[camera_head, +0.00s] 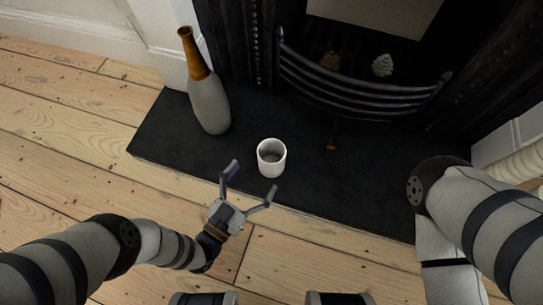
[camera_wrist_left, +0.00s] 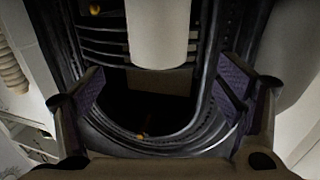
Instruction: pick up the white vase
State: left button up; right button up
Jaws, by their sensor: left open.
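The white vase (camera_head: 271,157) is a small, open-topped white cup shape standing upright on the dark hearth slab, near its front edge. In the left wrist view the white vase (camera_wrist_left: 157,35) is a pale cylinder at the top centre, beyond the fingertips. My left gripper (camera_head: 250,182) is open and empty, just in front of the vase and a little to its left, fingers pointing towards it. Its two spread fingers also show in the left wrist view (camera_wrist_left: 163,84). My right arm shows at the right, but its gripper is out of view.
A tall grey bottle (camera_head: 209,104) with an orange-brown neck stands left of the vase on the dark hearth (camera_head: 165,140). A black curved fire grate (camera_head: 360,100) stands behind, with pine cones (camera_head: 382,65) inside. Bare floorboards (camera_head: 70,170) lie in front.

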aim_at(271, 151)
pick_arm(q)
jog(key=b+x, duration=0.1)
jog(key=x, duration=0.5)
jog(key=b+x, duration=0.1)
jog(key=x, duration=0.2)
jog(key=shift+r+b, duration=0.3)
jog(key=shift+r, duration=0.2)
jog(key=c, duration=1.5)
